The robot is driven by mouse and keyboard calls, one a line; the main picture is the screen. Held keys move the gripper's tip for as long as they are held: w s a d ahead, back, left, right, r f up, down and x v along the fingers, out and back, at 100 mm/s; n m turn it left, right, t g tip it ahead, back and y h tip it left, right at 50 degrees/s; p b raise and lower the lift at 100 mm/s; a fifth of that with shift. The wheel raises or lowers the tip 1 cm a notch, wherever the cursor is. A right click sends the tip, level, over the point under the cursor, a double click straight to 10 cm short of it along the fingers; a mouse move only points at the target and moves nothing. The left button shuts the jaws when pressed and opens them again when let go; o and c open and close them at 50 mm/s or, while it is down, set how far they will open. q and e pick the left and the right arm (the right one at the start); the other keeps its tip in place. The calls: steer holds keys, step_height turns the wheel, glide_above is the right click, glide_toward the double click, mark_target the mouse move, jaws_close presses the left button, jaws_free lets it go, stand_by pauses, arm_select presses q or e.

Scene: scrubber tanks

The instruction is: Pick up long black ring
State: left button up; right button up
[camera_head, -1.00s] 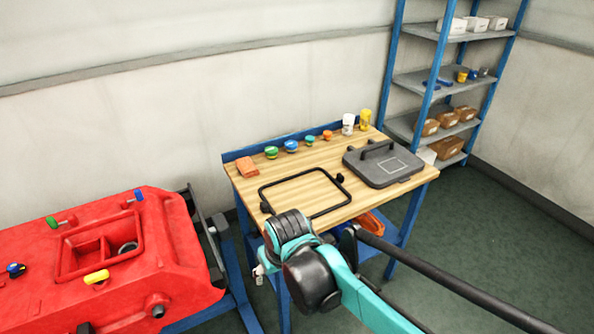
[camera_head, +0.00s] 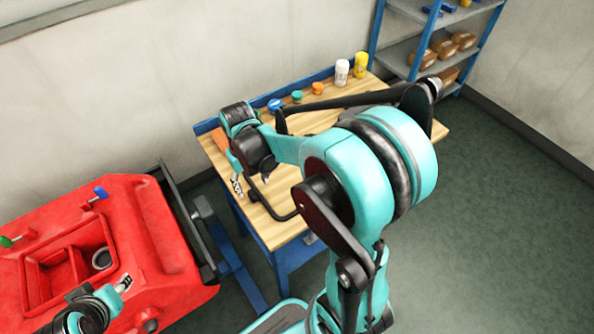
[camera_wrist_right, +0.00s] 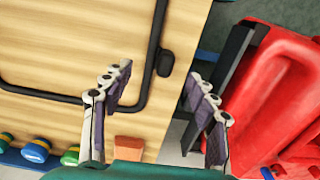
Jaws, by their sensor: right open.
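The long black ring is a thin black rectangular frame lying flat on the wooden workbench. In the right wrist view, two sides of the ring (camera_wrist_right: 154,45) meet in a rounded corner. My right gripper (camera_head: 252,184) is over the bench's left edge near that corner. Its fingers (camera_wrist_right: 158,76) are open and empty, with the ring's corner side between them in the picture. My left gripper (camera_head: 122,284) shows partly at lower left, over the red machine; its jaw state is unclear.
The workbench (camera_head: 280,234) has colored caps and an orange block (camera_wrist_right: 128,149) along its back. A small black knob (camera_wrist_right: 166,62) sits beside the ring. The red scrubber tank (camera_head: 165,245) stands left of the bench. A blue shelf (camera_head: 412,55) stands at the back right.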

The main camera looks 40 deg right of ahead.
mark_target(254, 191)
step_height(254, 191, down, 5)
steer(key=shift+d+b, duration=0.1)
steer(key=shift+b, duration=1.05)
steer(key=shift+r, duration=0.1)
steer(key=shift+c, duration=0.7)
steer(key=c, duration=1.2)
steer(key=shift+o, duration=0.2)
